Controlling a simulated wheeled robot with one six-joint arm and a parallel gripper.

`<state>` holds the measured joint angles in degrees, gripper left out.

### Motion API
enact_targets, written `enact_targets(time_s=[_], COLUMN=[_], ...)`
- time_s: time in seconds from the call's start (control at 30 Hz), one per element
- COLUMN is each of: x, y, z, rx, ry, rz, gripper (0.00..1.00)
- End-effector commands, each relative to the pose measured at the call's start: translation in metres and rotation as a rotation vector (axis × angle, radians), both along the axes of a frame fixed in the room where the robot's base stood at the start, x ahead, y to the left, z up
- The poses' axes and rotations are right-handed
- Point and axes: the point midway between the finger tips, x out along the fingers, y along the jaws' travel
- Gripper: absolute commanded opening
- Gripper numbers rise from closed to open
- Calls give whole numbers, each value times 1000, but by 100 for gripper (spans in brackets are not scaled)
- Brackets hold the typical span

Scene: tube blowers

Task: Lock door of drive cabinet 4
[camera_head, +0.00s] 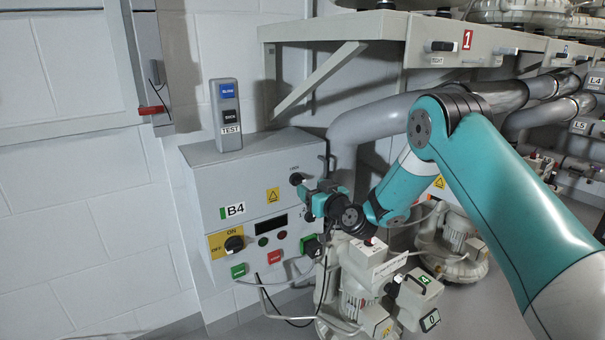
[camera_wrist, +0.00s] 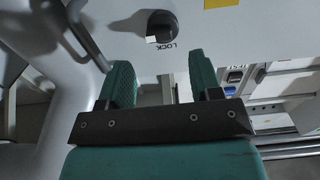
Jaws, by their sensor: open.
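The grey cabinet labelled B4 (camera_head: 205,185) stands against the wall in the head view. A black knob (camera_head: 296,179) sits at the upper right of its front. In the wrist view a round black knob (camera_wrist: 162,25) with a white mark has the word LOCK, upside down, beside it. My gripper (camera_head: 308,198) is in front of the cabinet's right part, close to the knob. In the wrist view my gripper (camera_wrist: 160,62) is open and empty. The knob lies ahead of the gap between its green fingers, apart from them. My gripper hides part of the cabinet front.
An ON/OFF rotary switch (camera_head: 234,243) and green and red buttons are lower on the cabinet. A grey test box (camera_head: 226,115) stands on top. Blowers (camera_head: 355,285) with cables stand below my arm. A shelf (camera_head: 440,35) and large pipes (camera_head: 375,118) are at the right.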

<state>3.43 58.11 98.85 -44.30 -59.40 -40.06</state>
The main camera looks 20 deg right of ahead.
Motion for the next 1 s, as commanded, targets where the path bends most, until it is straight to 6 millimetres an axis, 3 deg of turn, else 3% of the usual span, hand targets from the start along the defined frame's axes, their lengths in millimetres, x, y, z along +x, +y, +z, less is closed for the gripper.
enact_targets(time_s=[0.1, 0.3, 0.67, 0.9, 1.0], x=[22, 44, 50, 50, 49], y=[8, 14, 16, 16, 15], z=[2, -1, -1, -1, -1], rx=[-1, -1, 1, 1, 1], ry=[-3, 1, 1, 1, 1], rz=[2, 2, 0, 0, 0], gripper=[58, 58, 58, 9, 9])
